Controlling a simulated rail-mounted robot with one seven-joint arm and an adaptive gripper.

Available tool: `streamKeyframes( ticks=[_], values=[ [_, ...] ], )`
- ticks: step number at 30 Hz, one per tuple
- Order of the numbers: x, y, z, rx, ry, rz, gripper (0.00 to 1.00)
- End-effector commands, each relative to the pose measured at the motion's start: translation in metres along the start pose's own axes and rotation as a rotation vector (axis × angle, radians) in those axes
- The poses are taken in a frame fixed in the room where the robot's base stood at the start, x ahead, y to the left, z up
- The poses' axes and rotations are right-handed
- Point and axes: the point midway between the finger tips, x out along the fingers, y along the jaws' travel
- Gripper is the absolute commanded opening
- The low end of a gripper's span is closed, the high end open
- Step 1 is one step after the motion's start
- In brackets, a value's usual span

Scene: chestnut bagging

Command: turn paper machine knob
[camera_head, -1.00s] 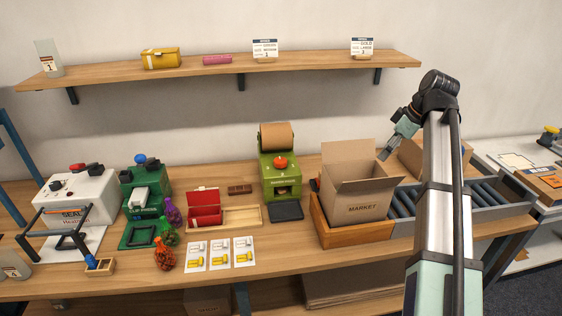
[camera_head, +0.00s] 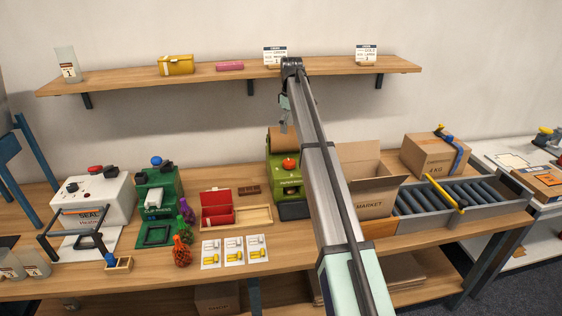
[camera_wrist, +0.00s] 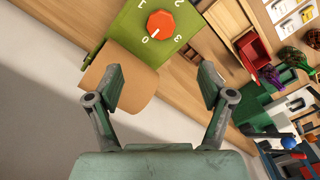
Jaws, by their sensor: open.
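The green paper machine (camera_head: 276,172) stands on the table with a brown paper roll on its back. Its orange-red octagonal knob (camera_head: 290,163) also shows in the wrist view (camera_wrist: 160,24), ringed by white digits 0 to 3. The knob's white mark points toward the 0. The machine's right side is hidden by my arm in the head view. My gripper (camera_wrist: 161,82) is open and empty, its fingers spread over the paper roll (camera_wrist: 130,80), with the knob beyond the fingertips, apart from them. In the head view the gripper is small and partly hidden above the machine.
A MARKET box (camera_head: 370,205) stands right of the machine, partly behind my arm. A conveyor (camera_head: 480,194) lies further right. A red case (camera_head: 217,208) and wooden tray are left of the machine. A shelf (camera_head: 225,76) runs along the wall behind.

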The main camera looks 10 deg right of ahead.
Motion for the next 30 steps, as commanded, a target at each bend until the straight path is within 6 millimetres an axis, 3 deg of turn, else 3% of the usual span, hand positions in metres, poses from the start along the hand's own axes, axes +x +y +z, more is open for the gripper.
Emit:
streamKeyframes(
  ticks=[21, 30],
  values=[
    [0.13, -0.002, 0.0, -0.004, 0.001, -0.002, 0.8],
    [0.158, -0.002, -0.001, -0.004, 0.002, -0.002, 0.8]
  ],
)
